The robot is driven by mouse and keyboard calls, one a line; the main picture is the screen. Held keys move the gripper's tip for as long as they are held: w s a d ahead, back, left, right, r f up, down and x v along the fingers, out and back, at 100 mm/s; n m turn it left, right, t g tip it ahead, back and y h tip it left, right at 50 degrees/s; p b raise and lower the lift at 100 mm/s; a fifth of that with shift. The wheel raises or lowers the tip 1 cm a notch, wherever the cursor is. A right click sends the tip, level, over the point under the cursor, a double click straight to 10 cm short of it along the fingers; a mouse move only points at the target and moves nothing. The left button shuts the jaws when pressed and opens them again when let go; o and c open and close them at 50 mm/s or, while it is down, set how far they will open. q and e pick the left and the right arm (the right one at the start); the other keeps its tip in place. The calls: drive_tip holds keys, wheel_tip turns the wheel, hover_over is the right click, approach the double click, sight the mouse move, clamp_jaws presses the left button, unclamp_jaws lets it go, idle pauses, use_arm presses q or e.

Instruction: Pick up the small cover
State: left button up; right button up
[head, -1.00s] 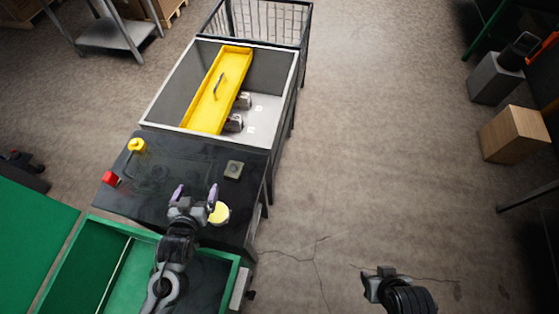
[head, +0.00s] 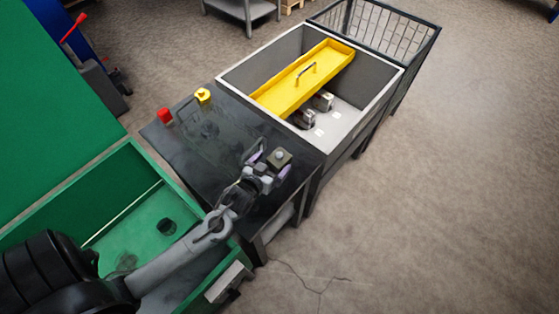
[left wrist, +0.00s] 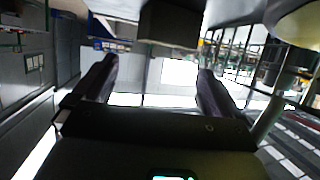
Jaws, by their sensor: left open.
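A yellow panel with a grey bar handle (head: 300,80) lies at a slant in the grey-walled box; it is the most cover-like thing, but I cannot tell if it is the small cover. My left gripper (head: 268,160) is open over the near right part of the black table, beside a small olive-grey block with a round top (head: 281,157). In the left wrist view, my open fingers (left wrist: 156,72) have nothing between them; a dark block (left wrist: 170,26) shows beyond them. A cream round thing (left wrist: 298,24) is at the top right. My right gripper is out of view.
The black table (head: 215,150) holds a yellow piece (head: 203,96) and a red piece (head: 165,116) at its left. The grey box (head: 378,87) also holds metal parts (head: 322,101). A green bin (head: 105,215) stands at the near left. Open floor lies right.

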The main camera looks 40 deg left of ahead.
sight(279, 157)
use_arm(q)
drive_tip(key=shift+b+x, duration=0.5)
drive_tip(key=shift+x, duration=2.6)
drive_tip(key=shift+d+f, duration=0.1)
drive_tip(key=shift+d, duration=0.05)
drive_tip(key=c, duration=1.6)
